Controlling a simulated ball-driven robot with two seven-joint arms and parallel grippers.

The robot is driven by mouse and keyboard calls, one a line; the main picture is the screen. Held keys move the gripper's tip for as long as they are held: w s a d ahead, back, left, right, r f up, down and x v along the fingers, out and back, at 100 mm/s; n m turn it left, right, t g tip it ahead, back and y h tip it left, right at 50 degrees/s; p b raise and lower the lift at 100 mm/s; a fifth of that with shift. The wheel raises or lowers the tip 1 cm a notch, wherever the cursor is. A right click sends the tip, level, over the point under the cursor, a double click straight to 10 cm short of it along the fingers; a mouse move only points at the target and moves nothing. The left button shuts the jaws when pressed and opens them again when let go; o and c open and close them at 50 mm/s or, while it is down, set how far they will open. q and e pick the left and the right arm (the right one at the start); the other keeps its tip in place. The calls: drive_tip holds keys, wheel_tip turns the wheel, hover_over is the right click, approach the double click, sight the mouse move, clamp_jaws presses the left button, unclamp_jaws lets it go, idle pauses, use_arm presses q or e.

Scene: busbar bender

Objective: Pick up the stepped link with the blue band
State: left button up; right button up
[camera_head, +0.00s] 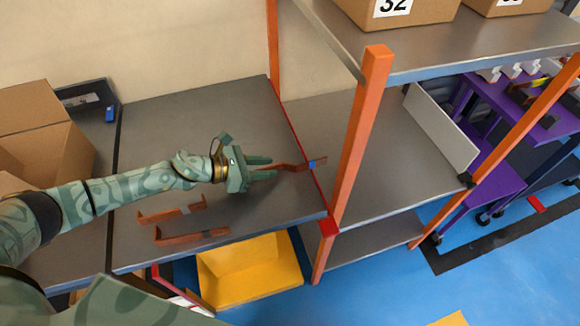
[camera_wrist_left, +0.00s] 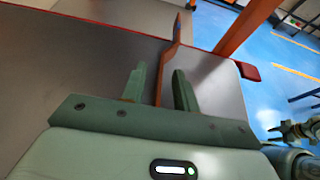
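The stepped copper link with the blue band (camera_head: 311,163) lies at the right edge of the grey bench top, its banded end reaching past the red edge strip by the orange post. My left gripper (camera_head: 262,167) is open at the link's near end. In the left wrist view the link (camera_wrist_left: 169,60) runs up between the two fingertips (camera_wrist_left: 160,85), with a gap on both sides.
Two other copper links with grey bands, one (camera_head: 160,216) behind the other (camera_head: 185,239), lie nearer the bench front. The orange post (camera_head: 362,130) rises close right of the blue-banded link. A yellow bin (camera_head: 250,270) sits below the front edge. An open cardboard box (camera_head: 60,150) stands left.

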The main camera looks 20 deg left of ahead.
use_arm(q)
drive_tip(key=shift+w+d+f, duration=0.2)
drive_tip(key=shift+w+d, duration=0.05)
drive_tip(key=shift+d, duration=0.1)
clamp_jaws()
drive_tip(key=shift+r, duration=0.1)
